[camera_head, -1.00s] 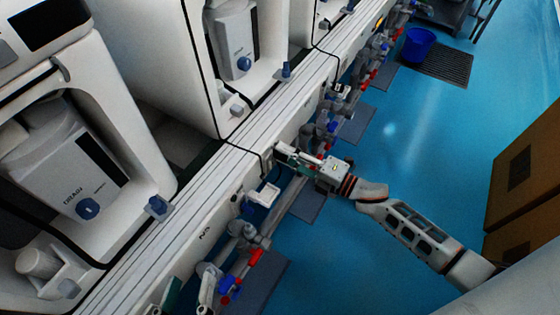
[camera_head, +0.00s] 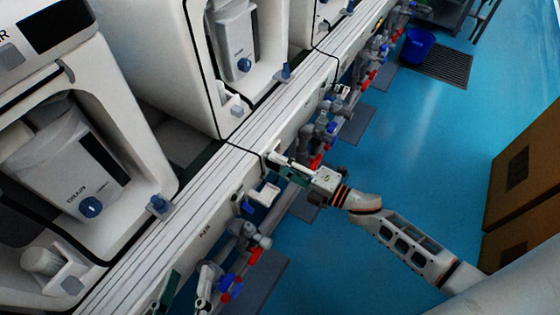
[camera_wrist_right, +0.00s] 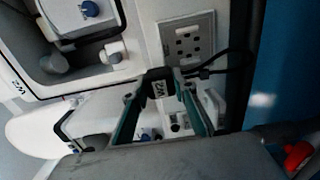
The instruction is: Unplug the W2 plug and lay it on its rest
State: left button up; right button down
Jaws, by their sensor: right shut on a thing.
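The black W2 plug (camera_wrist_right: 158,87) is between the teal fingers of my right gripper (camera_wrist_right: 160,90) in the right wrist view. The gripper is shut on it. The plug appears below the socket plate (camera_wrist_right: 188,40), whose holes show uncovered. A black cable (camera_wrist_right: 215,65) curves at its right. In the head view my right gripper (camera_head: 285,167) is beside the white rail, and the plug is too small to make out there. A small white holder (camera_head: 265,194) is on the rail's side nearby; I cannot tell whether it is the rest. My left gripper (camera_head: 168,292) shows only partly at the bottom edge.
White toilet-like machines (camera_head: 70,180) stand along the left behind the rail (camera_head: 205,175). Grey pipes with red and blue valves (camera_head: 320,130) run below it. The blue floor (camera_head: 420,150) is open at right, with brown boxes (camera_head: 520,190) and a blue bucket (camera_head: 418,45) farther off.

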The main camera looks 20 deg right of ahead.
pick_arm(q)
jog(key=shift+w+r+p, duration=0.2)
jog(key=shift+r+p, duration=0.1)
jog(key=shift+r, duration=0.45)
pick_arm(e)
jog(key=shift+s+a, duration=1)
jog(key=shift+a, duration=0.25)
jog(key=shift+s+a, duration=0.95)
jog(key=shift+a, duration=0.3)
pick_arm(q)
jog(key=shift+s+f+b, duration=0.2)
jog(key=shift+f+b, duration=0.15)
jog(key=shift+f, duration=0.35)
jog(key=shift+s+f+b, duration=0.25)
jog(key=shift+f+b, duration=0.05)
jog(key=shift+f, duration=0.4)
jog(key=shift+s+f+b, duration=0.2)
jog(key=shift+f+b, duration=0.15)
jog(key=shift+f, duration=0.35)
pick_arm(e)
jog(key=shift+f, duration=1.45)
